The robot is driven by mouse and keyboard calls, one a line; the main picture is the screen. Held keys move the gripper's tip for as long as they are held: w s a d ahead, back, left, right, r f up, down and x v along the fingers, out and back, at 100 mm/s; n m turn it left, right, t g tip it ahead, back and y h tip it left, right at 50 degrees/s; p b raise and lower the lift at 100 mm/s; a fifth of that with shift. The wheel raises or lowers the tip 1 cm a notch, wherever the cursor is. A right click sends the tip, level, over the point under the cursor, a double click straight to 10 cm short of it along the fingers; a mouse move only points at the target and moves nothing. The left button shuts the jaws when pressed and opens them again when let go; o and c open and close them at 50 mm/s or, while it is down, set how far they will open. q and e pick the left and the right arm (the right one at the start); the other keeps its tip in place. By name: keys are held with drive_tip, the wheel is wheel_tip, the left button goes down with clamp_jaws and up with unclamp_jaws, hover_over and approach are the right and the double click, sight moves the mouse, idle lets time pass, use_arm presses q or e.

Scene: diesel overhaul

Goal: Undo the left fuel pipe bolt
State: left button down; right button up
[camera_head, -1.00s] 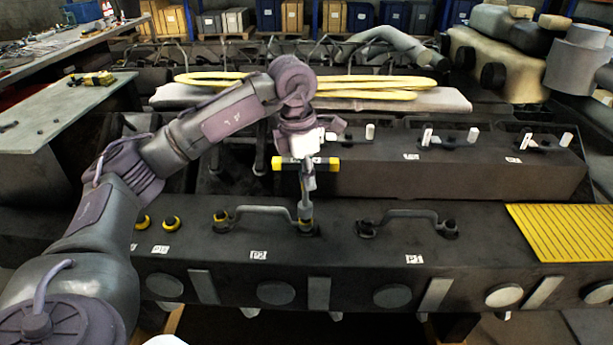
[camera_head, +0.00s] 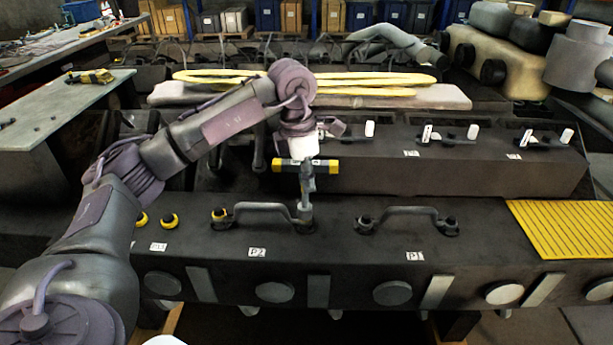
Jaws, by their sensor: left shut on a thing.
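My left gripper (camera_head: 305,162) is shut on a yellow-and-black T-handled wrench (camera_head: 328,166) and points down. The wrench's grey shaft stands upright, and its lower end meets the right end of the fuel pipe (camera_head: 262,207) at the label P2, hiding the bolt there. A second curved pipe (camera_head: 408,210) by the label P1 has a dark bolt at each end. My right gripper is not in view.
A yellow ribbed mat (camera_head: 565,232) lies on the right of the engine top. Two yellow-ringed bolts (camera_head: 169,220) stand left of P2. A raised dark block (camera_head: 450,172) lies behind. A grey bench (camera_head: 60,105) stands at the left.

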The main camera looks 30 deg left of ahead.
use_arm(q)
drive_tip(key=n, duration=0.4)
drive_tip(key=shift+r+p, duration=0.1)
drive_tip(key=shift+p, duration=0.2)
drive_tip(key=n+y, duration=0.1)
drive_tip(key=n, duration=0.4)
drive_tip(key=n+p, duration=0.1)
drive_tip(key=n, duration=0.4)
drive_tip(key=shift+y, duration=0.3)
drive_tip(key=n, duration=0.3)
drive_tip(key=shift+s+a+r+n+p, duration=0.1)
drive_tip(key=shift+n+p, duration=0.2)
drive_tip(key=shift+p, duration=0.05)
drive_tip(key=shift+n, duration=0.3)
